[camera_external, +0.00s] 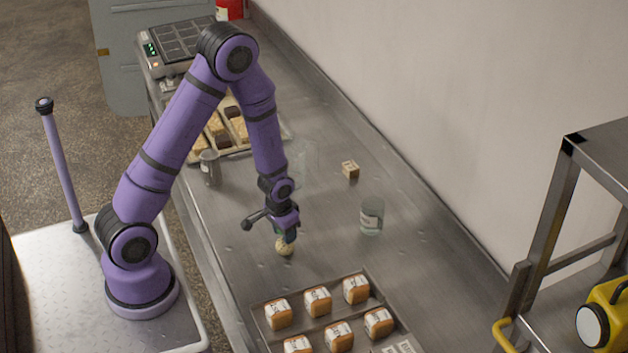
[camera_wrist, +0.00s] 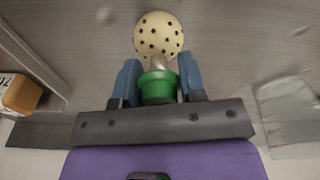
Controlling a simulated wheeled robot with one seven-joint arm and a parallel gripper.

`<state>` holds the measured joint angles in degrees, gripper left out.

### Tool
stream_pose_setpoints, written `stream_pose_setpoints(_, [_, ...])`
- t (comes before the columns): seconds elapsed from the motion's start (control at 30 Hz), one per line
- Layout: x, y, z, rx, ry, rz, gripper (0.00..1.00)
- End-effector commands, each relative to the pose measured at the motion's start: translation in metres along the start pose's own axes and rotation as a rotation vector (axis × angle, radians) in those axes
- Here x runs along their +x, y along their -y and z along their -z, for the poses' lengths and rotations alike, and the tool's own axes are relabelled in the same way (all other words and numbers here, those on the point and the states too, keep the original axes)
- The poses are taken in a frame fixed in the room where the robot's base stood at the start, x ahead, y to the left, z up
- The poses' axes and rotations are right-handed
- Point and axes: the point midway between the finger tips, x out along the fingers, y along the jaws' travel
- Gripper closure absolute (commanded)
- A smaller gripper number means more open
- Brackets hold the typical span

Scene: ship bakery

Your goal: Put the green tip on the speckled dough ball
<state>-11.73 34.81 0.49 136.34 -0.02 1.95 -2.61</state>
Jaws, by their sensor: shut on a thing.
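The speckled dough ball (camera_external: 285,247) is cream with dark dots and sits on the steel counter. It also shows at the top of the wrist view (camera_wrist: 158,36). My gripper (camera_wrist: 158,84) is shut on the green tip (camera_wrist: 158,87), which sits between the two blue fingers. The tip's pale metal nozzle points toward the ball and its end is at the ball's lower edge in the wrist view. I cannot tell whether the two touch. In the external view my gripper (camera_external: 288,232) is right above the ball and hides most of the tip.
A tray (camera_external: 262,325) of small labelled loaves stands in front of the ball. A glass jar (camera_external: 371,217) and a small wooden block (camera_external: 350,169) stand to the right. A grey shaker (camera_external: 209,167) and a tray of pastries (camera_external: 283,131) lie farther back.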

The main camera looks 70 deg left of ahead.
Motion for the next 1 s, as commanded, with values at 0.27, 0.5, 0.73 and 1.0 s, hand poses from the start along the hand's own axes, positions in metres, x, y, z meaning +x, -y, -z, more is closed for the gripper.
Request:
stream_pose_setpoints(0.27, [0.001, 0.0, 0.0, 0.0, 0.0, 0.0, 0.84])
stream_pose_setpoints(0.5, [0.003, 0.0, 0.0, 0.0, -0.001, 0.0, 0.37])
stream_pose_setpoints(0.73, [0.002, 0.0, 0.0, 0.0, -0.001, 0.0, 0.37])
stream_pose_setpoints(1.0, [-0.02, 0.0, 0.001, 0.0, -0.004, 0.0, 0.37])
